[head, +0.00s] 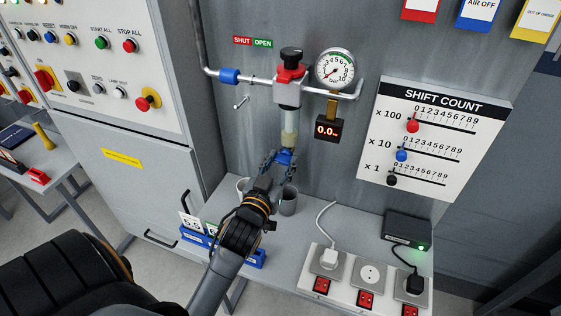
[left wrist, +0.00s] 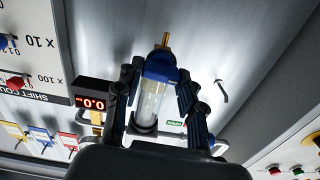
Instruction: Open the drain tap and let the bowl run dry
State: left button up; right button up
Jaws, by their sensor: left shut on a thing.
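The filter bowl (head: 289,122) is a clear upright cylinder hanging under a grey regulator body, with yellowish liquid low in it. It also shows upside down in the left wrist view (left wrist: 150,100). The blue drain tap (left wrist: 160,67) is at the bowl's lower end, with a brass nozzle (left wrist: 166,40) beyond it. My left gripper (head: 281,158) comes from below and is shut on the blue tap, a finger on each side. The fingers partly hide the tap in the head view. No drip is visible. My right gripper is not in view.
A grey cup (head: 288,203) stands on the bench below the bowl. A round gauge (head: 335,69) and a red 0.0 display (head: 326,129) are to the right. Sockets (head: 371,274) and a black box (head: 407,232) occupy the bench's right.

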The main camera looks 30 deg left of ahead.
pick_arm(q)
jog(key=m+p, duration=0.1)
jog(key=m, duration=0.2)
jog(key=shift+d+m+p, duration=0.1)
jog(key=shift+m+p, duration=0.25)
jog(key=shift+m, duration=0.05)
jog(key=m+p, duration=0.1)
jog(key=m, duration=0.3)
jog(key=shift+m, duration=0.3)
jog(key=m+p, duration=0.1)
jog(key=m, duration=0.3)
jog(key=shift+d+f+m, duration=0.1)
jog(key=shift+m, duration=0.2)
jog(key=shift+f+m+p, duration=0.1)
jog(key=shift+m+p, duration=0.2)
jog(key=shift+m, duration=1.8)
jog(key=o, duration=1.2)
jog(key=shift+c, duration=0.2)
